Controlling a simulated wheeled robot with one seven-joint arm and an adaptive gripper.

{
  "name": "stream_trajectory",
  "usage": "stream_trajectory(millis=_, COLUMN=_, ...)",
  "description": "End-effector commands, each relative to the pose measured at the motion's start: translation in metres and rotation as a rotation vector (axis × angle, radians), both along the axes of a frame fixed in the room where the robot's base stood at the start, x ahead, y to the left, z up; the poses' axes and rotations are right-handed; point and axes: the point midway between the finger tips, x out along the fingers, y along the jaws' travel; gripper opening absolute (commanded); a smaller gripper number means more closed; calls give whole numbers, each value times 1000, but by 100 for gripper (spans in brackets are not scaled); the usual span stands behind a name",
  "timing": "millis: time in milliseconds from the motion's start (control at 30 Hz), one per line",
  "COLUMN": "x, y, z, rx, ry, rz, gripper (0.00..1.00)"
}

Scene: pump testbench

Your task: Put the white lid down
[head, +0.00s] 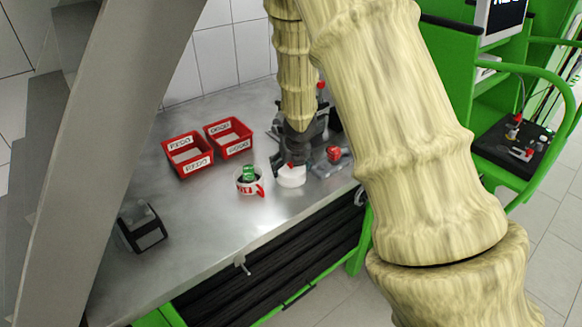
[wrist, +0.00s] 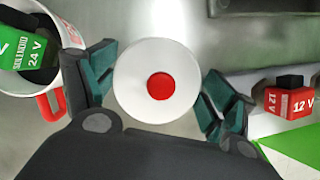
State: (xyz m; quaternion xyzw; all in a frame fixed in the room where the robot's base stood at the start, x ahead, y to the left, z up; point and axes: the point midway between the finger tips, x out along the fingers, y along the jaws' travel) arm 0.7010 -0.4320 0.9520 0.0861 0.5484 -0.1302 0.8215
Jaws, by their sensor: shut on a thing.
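The white lid (wrist: 130,80) is a round disc with a red knob (wrist: 158,86) at its centre. In the head view the lid (head: 291,177) is at the tip of my gripper, above or on the metal table; I cannot tell whether it touches the surface.
A white mug with a red handle (head: 250,183) holds a green 24 V solenoid (wrist: 28,45), close left of the lid. A red 12 V part (head: 334,154) is at right. Two red bins (head: 187,157) (head: 229,139) stand behind left. A dark block (head: 142,227) sits front left. Bare table (head: 200,220) lies in front.

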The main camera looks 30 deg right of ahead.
Motion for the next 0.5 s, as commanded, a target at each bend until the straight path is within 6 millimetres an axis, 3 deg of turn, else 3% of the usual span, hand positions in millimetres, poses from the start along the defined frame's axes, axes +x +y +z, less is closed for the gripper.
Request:
stream_trajectory(millis=133, x=0, y=0, z=-4, rx=0, ry=0, rz=0, gripper=69)
stream_trajectory(millis=167, x=0, y=0, z=-3, rx=1, ry=0, rz=0, gripper=90)
stream_trajectory(millis=233, x=0, y=0, z=-3, rx=1, ry=0, rz=0, gripper=100)
stream_trajectory(millis=500, x=0, y=0, z=-3, rx=0, ry=0, rz=0, gripper=100)
